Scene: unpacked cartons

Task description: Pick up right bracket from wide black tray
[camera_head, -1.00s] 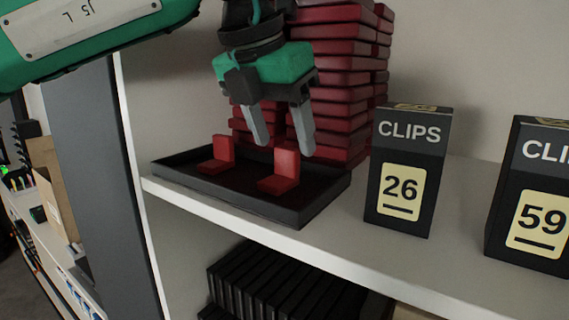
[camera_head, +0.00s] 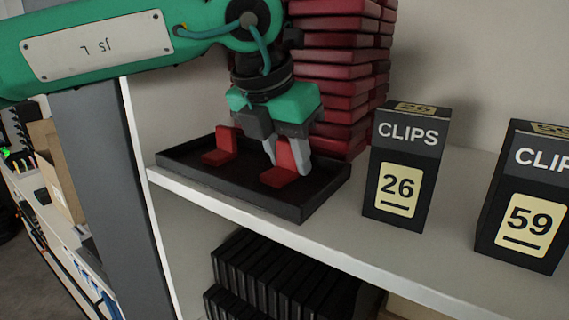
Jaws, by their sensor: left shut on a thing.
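The wide black tray (camera_head: 300,213) sits on the white shelf. Two red L-shaped brackets are in it. The left bracket (camera_head: 222,148) stands free in the left part of the tray. The right bracket (camera_head: 279,178) is in the right part, its upright plate between the fingers of my left gripper (camera_head: 285,163). My left gripper points down and is shut on that plate. The right bracket's base appears to rest on the tray floor. My right gripper is not in view.
A tall stack of red boxes (camera_head: 340,70) stands close behind the tray. A black clips box marked 26 (camera_head: 402,170) stands just right of it, another marked 59 (camera_head: 524,195) farther right. Black upright items (camera_head: 280,280) fill the shelf below. A grey post (camera_head: 105,190) is at left.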

